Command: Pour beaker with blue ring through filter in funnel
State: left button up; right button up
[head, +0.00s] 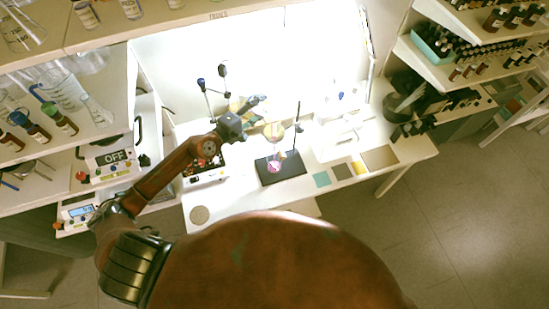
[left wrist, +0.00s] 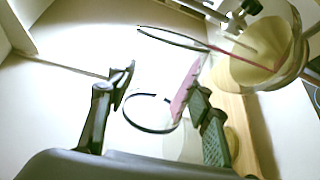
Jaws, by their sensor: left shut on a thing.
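My left gripper (head: 258,103) is stretched over the bright bench, close to the funnel with the filter (head: 274,130). In the left wrist view my left gripper (left wrist: 165,85) has its fingers apart around a clear beaker (left wrist: 150,128), mostly washed out by light, with dark curved edges showing. A pink patch, apparently liquid, lies along the right finger. The beaker looks tilted towards the funnel with its cream filter (left wrist: 255,65); a thin reddish streak crosses above the filter. The blue ring's colour is not clear. A vessel with pink liquid (head: 275,166) is below the funnel. My right gripper is not seen.
The funnel stand has a dark base (head: 281,175) and an upright rod (head: 297,122). A rack of small items (head: 205,172) lies left of it. Bottle shelves (head: 45,115) line the left side.

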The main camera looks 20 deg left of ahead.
pick_arm(q)
jog(key=shift+d+r+m+p, duration=0.1)
jog(key=shift+r+m+p, duration=0.15)
jog(key=shift+p, duration=0.25)
dwell(1.3)
jog(key=shift+s+d+f+m+p, duration=0.1)
jog(key=shift+d+f+m+p, duration=0.1)
jog(key=shift+m+p, duration=0.15)
dwell(1.0)
dwell(0.7)
jog(key=n+b, duration=0.1)
jog(key=b, duration=0.1)
jog(key=shift+a+f+b, duration=0.3)
jog(key=shift+f, duration=0.05)
jog(key=shift+w+a+f+n+b, duration=0.1)
jog(key=shift+w+a+n+b, duration=0.1)
jog(key=shift+n+b, duration=0.4)
jog(key=shift+b, duration=0.3)
